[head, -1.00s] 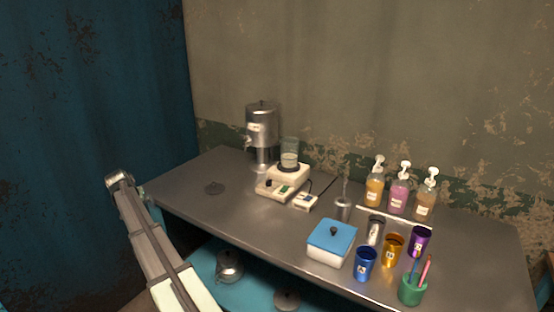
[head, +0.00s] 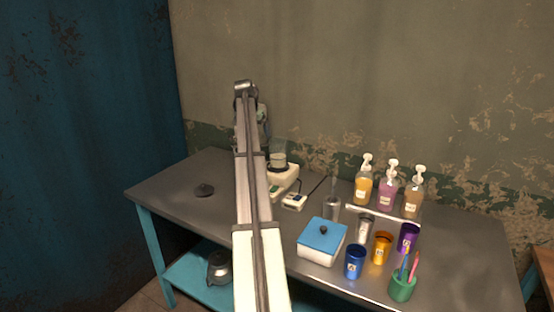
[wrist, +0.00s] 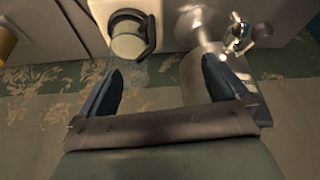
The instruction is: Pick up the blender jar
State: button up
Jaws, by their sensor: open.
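The blender jar (head: 278,157) is clear, with pale contents, and stands on the white blender base (head: 287,177) at the back of the table. In the wrist view, the jar (wrist: 128,42) shows at upper left, seen from above, with a dark ring and handle around it. My gripper (wrist: 160,66) is open and empty there, its two dark fingers spread. The jar lies beyond the left fingertip, not between the fingers. In the head view my arm crosses in front of the base's left part, and the fingers cannot be made out.
A steel dispenser (wrist: 207,25) with a tap stands close to the jar; my arm mostly hides it in the head view. Pump bottles (head: 387,190), a blue-lidded box (head: 323,238) and several coloured cups stand at right.

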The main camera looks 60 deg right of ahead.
notch_tip(320, 180, up, 3)
jog(key=m, duration=0.1)
send_over(279, 146)
jog(key=w+a, duration=0.1)
jog(key=w, duration=0.1)
jog(key=x, duration=1.3)
jog(key=shift+s+a+f, duration=0.1)
jog(key=shift+s+f, duration=0.05)
jog(key=shift+f, duration=0.2)
jog(key=shift+c, duration=0.3)
jog(key=c, duration=1.3)
